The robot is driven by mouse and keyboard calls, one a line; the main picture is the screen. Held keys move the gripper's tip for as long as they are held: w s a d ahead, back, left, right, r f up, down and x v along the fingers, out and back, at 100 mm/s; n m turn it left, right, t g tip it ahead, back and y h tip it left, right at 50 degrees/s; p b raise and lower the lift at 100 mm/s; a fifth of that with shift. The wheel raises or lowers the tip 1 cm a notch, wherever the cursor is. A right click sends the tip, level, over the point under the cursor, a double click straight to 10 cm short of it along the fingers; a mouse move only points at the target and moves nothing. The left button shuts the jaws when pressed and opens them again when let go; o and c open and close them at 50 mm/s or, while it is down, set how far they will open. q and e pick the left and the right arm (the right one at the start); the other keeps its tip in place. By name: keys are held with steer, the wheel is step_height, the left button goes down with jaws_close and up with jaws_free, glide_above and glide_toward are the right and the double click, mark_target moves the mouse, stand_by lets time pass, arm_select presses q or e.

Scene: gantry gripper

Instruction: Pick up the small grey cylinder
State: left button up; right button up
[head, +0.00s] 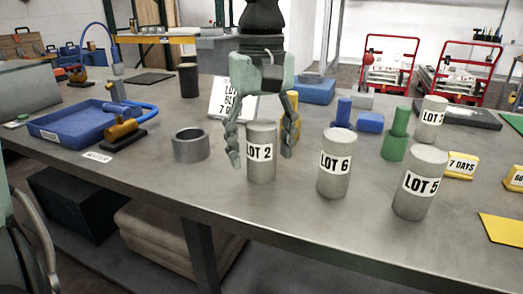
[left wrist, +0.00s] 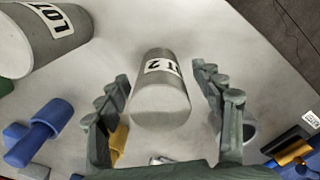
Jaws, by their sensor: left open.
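Several grey concrete-like cylinders stand upright on the workbench: LOT 2 (head: 261,170), LOT 6 (head: 333,180), LOT 5 (head: 414,200) and LOT 3 (head: 431,133). Which one the task calls small, I cannot tell. My left gripper (head: 262,156) hangs down over LOT 2, open, with one finger on each side of it. In the left wrist view, LOT 2 (left wrist: 160,98) shows between the two spread fingers (left wrist: 161,80), with a gap on both sides. Another labelled cylinder (left wrist: 35,40) shows at the upper left there. My right gripper is not in view.
A hollow grey ring (head: 191,146) stands left of LOT 2. A blue tray (head: 85,125) lies farther left. A white sign (head: 222,100) and a yellow object (head: 295,115) are behind the gripper. A green stepped cylinder (head: 396,140) stands behind LOT 6. The bench front is clear.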

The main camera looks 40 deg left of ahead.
arm_select(q)
jaws_close()
stand_by(0.3)
steer(key=shift+r, duration=0.2)
